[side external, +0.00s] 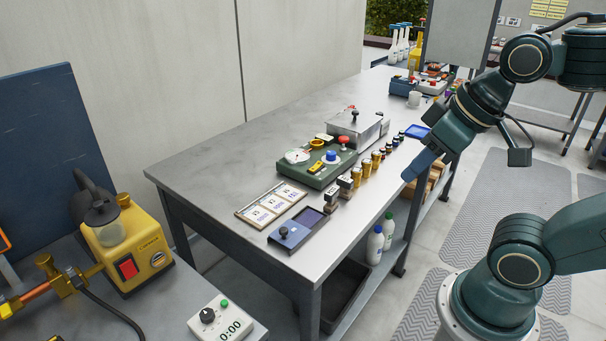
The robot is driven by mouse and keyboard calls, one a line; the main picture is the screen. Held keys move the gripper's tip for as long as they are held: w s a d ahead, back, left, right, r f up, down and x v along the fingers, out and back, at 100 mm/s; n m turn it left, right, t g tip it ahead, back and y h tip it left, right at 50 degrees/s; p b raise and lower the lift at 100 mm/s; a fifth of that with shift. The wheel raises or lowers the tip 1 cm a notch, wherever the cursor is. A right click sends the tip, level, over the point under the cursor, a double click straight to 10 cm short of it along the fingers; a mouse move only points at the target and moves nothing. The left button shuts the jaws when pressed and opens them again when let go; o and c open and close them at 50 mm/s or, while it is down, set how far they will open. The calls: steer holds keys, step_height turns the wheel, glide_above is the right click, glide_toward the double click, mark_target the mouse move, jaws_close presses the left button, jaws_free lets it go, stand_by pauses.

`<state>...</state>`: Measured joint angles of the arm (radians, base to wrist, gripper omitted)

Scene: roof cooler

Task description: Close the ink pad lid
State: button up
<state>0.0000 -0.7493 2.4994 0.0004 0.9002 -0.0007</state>
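The ink pad (308,218) lies near the front edge of the grey table, with its dark purple pad surface showing on the right. Its blue lid part (286,236) with a dark round knob is at the left end, leaving the pad uncovered. My gripper (406,177) hangs in the air over the table's right edge, to the right of and above the ink pad, apart from it. It is seen from the side, so its finger gap is hidden. It shows no held object.
Two wooden stamps (338,192) stand just behind the ink pad. A card tray (271,203) lies to its left. The table's left part is clear.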

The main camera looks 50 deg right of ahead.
steer(key=shift+w+d+r, duration=0.1)
steer(key=shift+w+r, duration=0.1)
steer(key=shift+w, duration=0.1)
jaws_close()
steer(key=w+a+r+n+g+h, duration=0.1)
steer(key=w+n+g, duration=0.1)
steer(key=w, duration=0.7)
steer(key=w+r+n+g+h, duration=0.1)
steer(key=w+r+n+g, duration=0.15)
steer(key=w, duration=0.65)
steer(key=w+a+f+n+g, duration=0.3)
steer(key=w+a+f+n, duration=0.1)
steer(key=w+a+f, duration=0.8)
step_height(320, 180, down, 3)
steer(key=shift+w+r, duration=0.1)
steer(key=shift+w, duration=0.2)
